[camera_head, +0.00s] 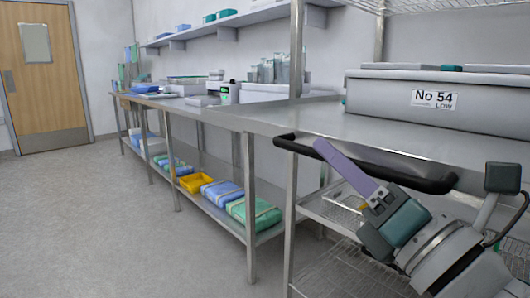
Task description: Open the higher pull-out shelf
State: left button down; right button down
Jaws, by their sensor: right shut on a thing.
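A black bar handle (300,146) runs along the front of the steel rack at the right. Behind it is a steel shelf surface (385,133) with a grey bin on it. A wire shelf (338,207) shows lower down, and another wire shelf (350,275) lies below that; I cannot tell which one slides. My right gripper (338,163) reaches in from the lower right. Its purple finger crosses the bar, and the gripper is shut on the handle. The other finger is hidden. My left gripper is not in view.
The grey bin labelled No 54 (485,117) stands on the steel surface. A long steel bench (225,118) with folded packs and a yellow tray (195,182) on its lower shelf extends left. Open grey floor (90,220) lies in front. A wooden door (40,80) is far left.

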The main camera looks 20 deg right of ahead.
aim_at(428, 160)
jog(key=shift+a+r, duration=0.1)
jog(key=shift+a, duration=0.05)
jog(key=c, duration=0.8)
grip_release()
jog(key=shift+c, duration=0.2)
jog(key=b+v, duration=0.1)
jog(key=v, duration=0.9)
jog(key=shift+s, duration=0.1)
